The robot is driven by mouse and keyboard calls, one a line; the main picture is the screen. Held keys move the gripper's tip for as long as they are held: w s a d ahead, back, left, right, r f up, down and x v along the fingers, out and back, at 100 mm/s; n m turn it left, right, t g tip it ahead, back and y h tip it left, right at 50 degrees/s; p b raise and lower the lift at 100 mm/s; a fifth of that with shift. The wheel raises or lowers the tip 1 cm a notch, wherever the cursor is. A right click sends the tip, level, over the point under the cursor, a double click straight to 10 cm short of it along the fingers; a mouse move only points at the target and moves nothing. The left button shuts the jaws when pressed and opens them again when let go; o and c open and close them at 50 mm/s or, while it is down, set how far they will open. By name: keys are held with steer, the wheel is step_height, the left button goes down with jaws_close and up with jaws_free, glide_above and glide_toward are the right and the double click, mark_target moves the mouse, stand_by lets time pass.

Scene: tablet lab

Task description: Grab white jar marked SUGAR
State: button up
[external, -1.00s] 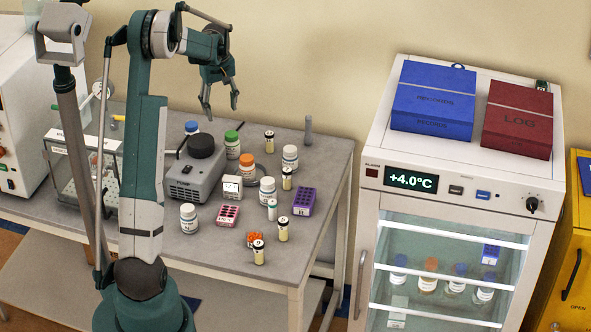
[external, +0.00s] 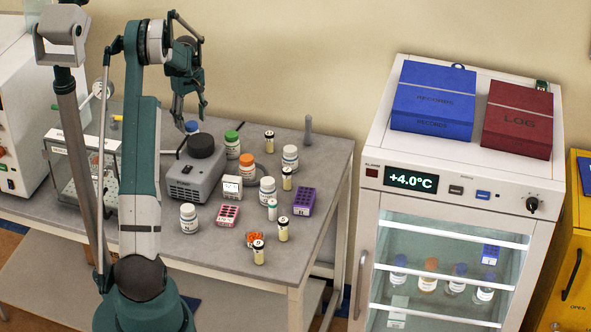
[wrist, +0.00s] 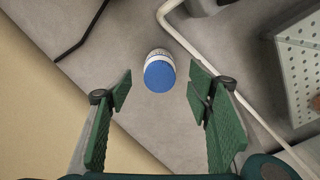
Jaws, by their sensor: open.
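My gripper (external: 190,112) is open and empty above the back left of the table in the external view. In the wrist view the same jar (wrist: 157,70) shows from above, between and beyond the open fingers (wrist: 161,86). Its label is too small to read. No SUGAR marking is legible.
A clear glass case (external: 75,165) is at the left. Racks and small vials crowd the middle. A fridge (external: 455,185) stands right of the table.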

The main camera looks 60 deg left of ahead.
steer(key=shift+f, duration=1.3)
steer(key=shift+f, duration=0.15)
steer(key=shift+f+p, duration=0.3)
steer(key=shift+f, duration=2.15)
steer(key=c, duration=1)
